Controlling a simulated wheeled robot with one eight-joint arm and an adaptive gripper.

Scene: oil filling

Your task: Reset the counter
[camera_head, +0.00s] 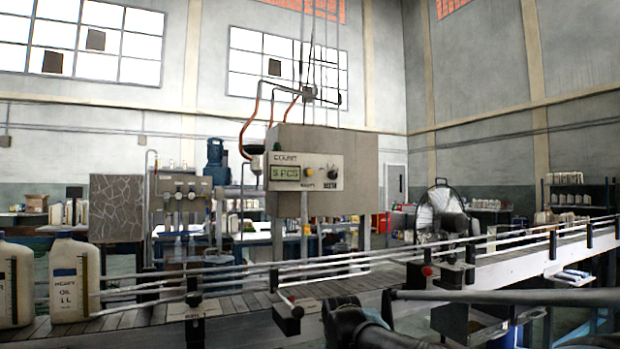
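The counter is a grey box (310,168) above the conveyor, in the middle of the head view. Its pale front panel carries a greenish display (285,173) that seems to read a single digit, perhaps 3 or 9, and "PCS". A small button (307,172) sits right of the display, and a dark round knob (332,172) sits further right with a label below it, too blurred to read surely. Dark parts of my arm show at the bottom, below and right of the counter, well apart from it. I cannot make out my gripper's fingers.
A railed conveyor (240,304) runs across the front. White oil jugs (75,285) stand on it at the far left. Small black boxes with red knobs (297,310) are fixed along its near side. The space right in front of the counter panel looks clear.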

